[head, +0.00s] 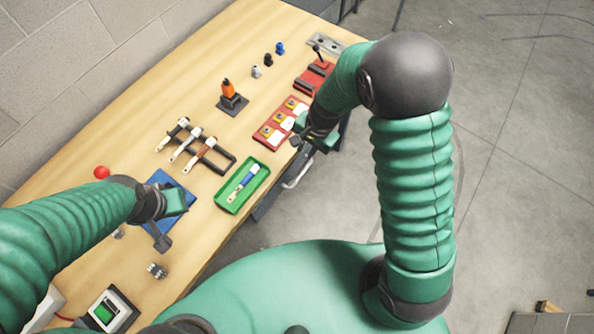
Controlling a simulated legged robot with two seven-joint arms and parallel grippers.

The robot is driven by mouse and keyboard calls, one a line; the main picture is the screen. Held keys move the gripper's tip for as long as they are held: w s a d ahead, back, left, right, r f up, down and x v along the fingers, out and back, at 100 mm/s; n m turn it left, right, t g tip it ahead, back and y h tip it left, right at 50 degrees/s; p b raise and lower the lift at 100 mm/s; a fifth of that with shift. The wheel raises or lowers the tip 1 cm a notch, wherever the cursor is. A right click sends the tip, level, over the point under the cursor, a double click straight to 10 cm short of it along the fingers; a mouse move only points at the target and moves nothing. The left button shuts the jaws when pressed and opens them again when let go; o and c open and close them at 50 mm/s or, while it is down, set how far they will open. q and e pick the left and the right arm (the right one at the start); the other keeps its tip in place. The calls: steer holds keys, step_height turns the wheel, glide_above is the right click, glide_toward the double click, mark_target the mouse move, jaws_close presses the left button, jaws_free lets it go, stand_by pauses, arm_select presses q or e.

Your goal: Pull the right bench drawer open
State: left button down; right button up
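The wooden bench (185,85) runs diagonally along the wall. Its dark front shows only as a narrow strip below the edge. A pale bar handle (298,175) stands out from this front, just below my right gripper in the picture. The drawer faces are mostly hidden by the bench top and my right arm, so I cannot tell how far any drawer stands out. My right gripper (314,142) is at the bench's front edge beside the red tray, apart from the visible handle; its finger gap is unclear. My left gripper (167,222) is over the blue mat (161,190); its opening is unclear.
A green tray (226,198) with a blue-handled tool lies near the front edge. A small device (120,304) sits at lower left. Open floor lies right.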

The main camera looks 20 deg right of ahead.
step_height(320, 180, up, 15)
steer(key=s+d, duration=0.2)
steer(key=shift+d, duration=0.1)
